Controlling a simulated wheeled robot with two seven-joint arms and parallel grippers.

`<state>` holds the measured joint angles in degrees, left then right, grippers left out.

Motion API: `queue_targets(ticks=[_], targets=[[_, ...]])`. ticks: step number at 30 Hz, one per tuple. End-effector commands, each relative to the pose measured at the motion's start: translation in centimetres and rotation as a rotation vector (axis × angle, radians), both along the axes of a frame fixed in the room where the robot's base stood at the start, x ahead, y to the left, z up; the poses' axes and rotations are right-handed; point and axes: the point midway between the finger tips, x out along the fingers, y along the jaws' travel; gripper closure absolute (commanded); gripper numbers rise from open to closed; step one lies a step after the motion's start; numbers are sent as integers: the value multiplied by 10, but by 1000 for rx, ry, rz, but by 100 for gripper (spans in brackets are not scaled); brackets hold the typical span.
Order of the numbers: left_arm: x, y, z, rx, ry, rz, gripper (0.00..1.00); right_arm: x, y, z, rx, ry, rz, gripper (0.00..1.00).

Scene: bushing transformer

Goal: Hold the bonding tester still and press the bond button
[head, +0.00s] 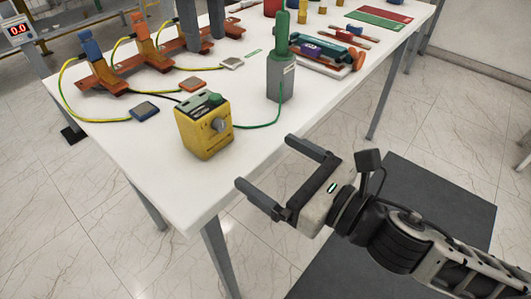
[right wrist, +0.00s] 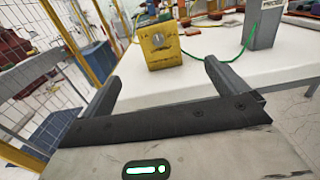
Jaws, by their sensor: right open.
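The bonding tester is a yellow box (head: 205,128) with a grey knob on its front and a green button (head: 214,99) on its dark top panel. It stands near the front corner of the white table. It also shows in the right wrist view (right wrist: 163,48), beyond and between the fingers. My right gripper (head: 279,167) is open and empty, off the table's right edge, to the right of and apart from the tester. Its two fingers (right wrist: 160,82) show in the right wrist view. My left gripper is in neither view.
The white table (head: 160,179) holds a grey block with a green handle (head: 281,75) behind the tester. A green cable joins them. Orange clamps with yellow-green cables (head: 145,48) and coloured pads (head: 145,111) lie to the left. The table front is clear.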

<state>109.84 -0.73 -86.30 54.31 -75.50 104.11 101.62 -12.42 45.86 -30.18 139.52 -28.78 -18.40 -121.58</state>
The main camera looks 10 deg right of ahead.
Motion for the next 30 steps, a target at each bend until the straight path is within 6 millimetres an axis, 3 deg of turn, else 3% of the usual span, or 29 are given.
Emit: queue_targets(ticks=[8,21,30], targets=[[0,0,0,0,0,0,64,23,16,3,-10,-16,3,2],[0,0,0,0,0,0,64,93,68,2,-6,-9,2,2],[0,0,0,0,0,0,64,124,90,1,-8,-7,1,2]])
